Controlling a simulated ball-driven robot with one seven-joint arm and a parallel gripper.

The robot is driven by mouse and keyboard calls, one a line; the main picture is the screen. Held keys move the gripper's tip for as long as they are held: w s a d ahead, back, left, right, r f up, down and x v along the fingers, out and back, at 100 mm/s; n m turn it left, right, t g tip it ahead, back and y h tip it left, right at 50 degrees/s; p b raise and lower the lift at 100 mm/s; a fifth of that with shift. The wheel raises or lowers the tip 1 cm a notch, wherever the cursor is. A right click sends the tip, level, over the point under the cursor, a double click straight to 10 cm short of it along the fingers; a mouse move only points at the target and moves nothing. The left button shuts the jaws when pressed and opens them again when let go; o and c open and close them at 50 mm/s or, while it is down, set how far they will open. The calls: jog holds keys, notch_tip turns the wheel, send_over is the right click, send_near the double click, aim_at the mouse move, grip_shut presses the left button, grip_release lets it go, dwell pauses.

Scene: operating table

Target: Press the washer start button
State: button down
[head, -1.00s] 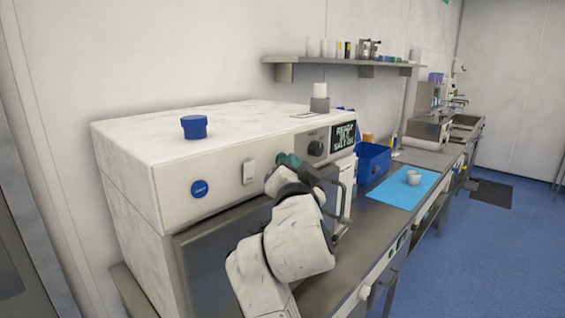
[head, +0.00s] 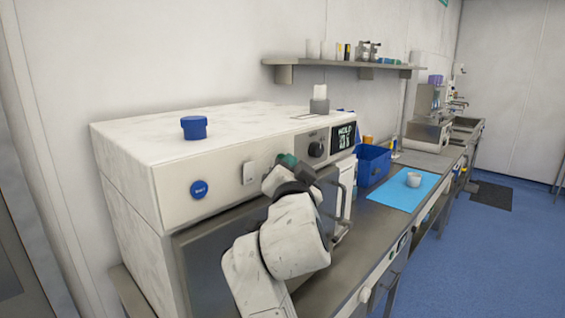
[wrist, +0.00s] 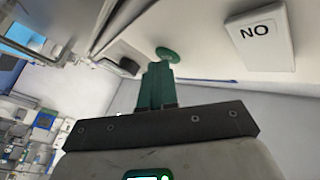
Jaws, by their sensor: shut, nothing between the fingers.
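The white washer (head: 240,126) stands against the wall. A round green button (wrist: 167,54) with small lettering shows on its panel in the wrist view, right at the tips of my green fingers. My gripper (head: 287,160) is shut and empty at the front panel, and it also shows in the wrist view (wrist: 158,68). In the head view my gripper hides the green button. I cannot tell whether the fingertips touch it. A round blue button (head: 199,189) sits further left on the panel. The dark display (head: 343,137) appears to read HOLD with a number.
A white plate marked NO (wrist: 262,35) sits beside the green button. A black knob (head: 316,149) is right of my gripper. A blue cap (head: 194,128) stands on the washer top. A blue bin (head: 373,163) and a blue mat (head: 405,190) with a cup (head: 413,180) lie right.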

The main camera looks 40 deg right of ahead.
dwell(0.3)
jog(key=shift+s, duration=0.8)
jog(key=shift+s+d, duration=0.1)
jog(key=shift+s, duration=2.4)
jog(key=s+a+f+n+g+y, duration=0.2)
jog(key=f+n+g+y, duration=0.15)
jog(key=f, duration=1.05)
jog(key=s+a+f+n+g+y, duration=0.25)
jog(key=f+n+y, duration=0.2)
jog(key=f, duration=0.95)
jog(key=s+a+f+n+g+y, duration=0.2)
jog(key=s+a+f+n+g, duration=0.1)
jog(key=s+f, duration=0.6)
jog(key=s+a+f+n+g+y, duration=0.3)
jog(key=s+a+f, duration=0.3)
jog(key=s+f, duration=0.3)
jog(key=shift+s+a+f+n+g, duration=0.35)
jog(key=shift+s+n+g, duration=0.35)
jog(key=shift+s+n, duration=0.15)
